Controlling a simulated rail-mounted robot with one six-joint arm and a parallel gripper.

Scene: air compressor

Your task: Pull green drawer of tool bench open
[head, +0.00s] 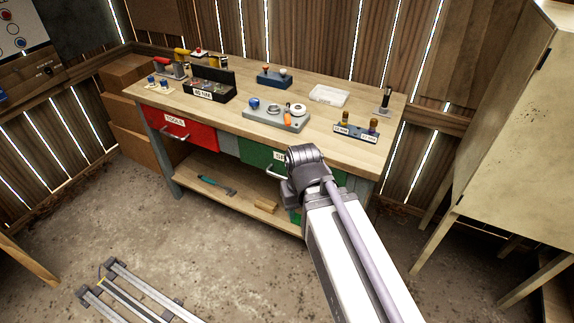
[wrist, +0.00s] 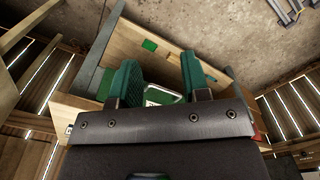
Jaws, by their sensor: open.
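In the head view the green drawer (head: 255,152) is in the front of the tool bench (head: 230,125), right of the red drawer. It looks shut, and my arm hides its right part. Part of its pale handle (head: 275,174) shows left of my wrist. In the wrist view my gripper (wrist: 161,75) is open, its two green-padded fingers apart. A green surface with a pale edge (wrist: 163,94) shows between the fingers, likely the drawer front and handle. I cannot tell whether the fingers touch it. The head view hides my fingers.
The red drawer (head: 180,128) labelled TOOLS is shut at left. A lower shelf (head: 225,188) holds a hammer (head: 215,185) and a wooden block (head: 266,206). Small items stand on the bench top. A pale cabinet (head: 500,110) stands at right.

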